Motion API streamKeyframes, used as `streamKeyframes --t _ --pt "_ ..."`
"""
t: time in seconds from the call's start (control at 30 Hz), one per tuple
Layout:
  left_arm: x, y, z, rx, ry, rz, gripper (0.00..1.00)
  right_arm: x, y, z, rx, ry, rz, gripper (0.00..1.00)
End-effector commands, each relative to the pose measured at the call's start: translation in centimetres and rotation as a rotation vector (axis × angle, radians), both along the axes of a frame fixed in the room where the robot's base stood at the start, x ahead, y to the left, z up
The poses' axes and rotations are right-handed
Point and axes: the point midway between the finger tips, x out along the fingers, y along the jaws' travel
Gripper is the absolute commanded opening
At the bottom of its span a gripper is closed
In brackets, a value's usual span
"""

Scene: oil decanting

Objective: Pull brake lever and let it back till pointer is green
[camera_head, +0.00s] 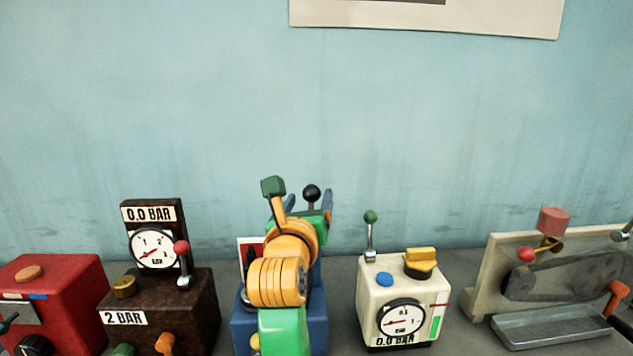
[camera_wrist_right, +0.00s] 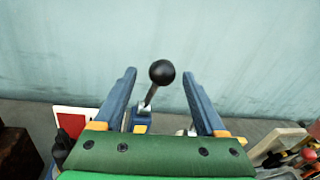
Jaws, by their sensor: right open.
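A lever with a black ball knob (camera_head: 311,191) stands on a blue box (camera_head: 240,330) in the middle of the head view. My right gripper (camera_head: 309,200) is open, with one blue finger on each side of the lever. In the right wrist view the black knob (camera_wrist_right: 162,72) and its metal rod stand between the spread fingers, with a gap on both sides. A white panel with a red field (camera_wrist_right: 75,122) stands left of the lever; my arm hides much of it in the head view, and I cannot make out a pointer. My left gripper is not in view.
Left of the blue box stand a rusty brown gauge box (camera_head: 205,310) with a red-knobbed lever and a red box (camera_head: 70,280). Right of it stand a cream gauge box (camera_head: 375,290) with a green-knobbed lever and a belt machine (camera_head: 484,280). The pale blue wall is behind.

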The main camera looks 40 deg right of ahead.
Motion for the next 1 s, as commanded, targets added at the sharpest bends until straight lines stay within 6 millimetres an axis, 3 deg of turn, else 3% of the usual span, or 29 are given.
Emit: streamKeyframes --t 0.3,0.6,0.67,0.87,0.9,1.0 --pt "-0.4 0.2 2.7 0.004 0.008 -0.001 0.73 4.1 -4.0 0.3 -0.004 0.003 -0.005 0.73" --pt "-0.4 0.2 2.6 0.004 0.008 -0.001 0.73 4.7 -4.5 0.0 -0.003 0.000 -0.004 0.73" --pt "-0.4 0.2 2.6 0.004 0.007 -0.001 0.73 4.7 -4.5 0.0 -0.003 0.000 -0.004 0.60" --pt "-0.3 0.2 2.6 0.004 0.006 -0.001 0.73 4.7 -4.5 0.0 -0.003 0.000 -0.004 0.06" --pt "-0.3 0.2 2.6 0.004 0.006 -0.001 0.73 4.7 -4.5 0.0 -0.003 0.000 -0.004 0.00" --pt "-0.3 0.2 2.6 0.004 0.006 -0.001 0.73 4.7 -4.5 0.0 -0.003 0.000 -0.004 0.00"
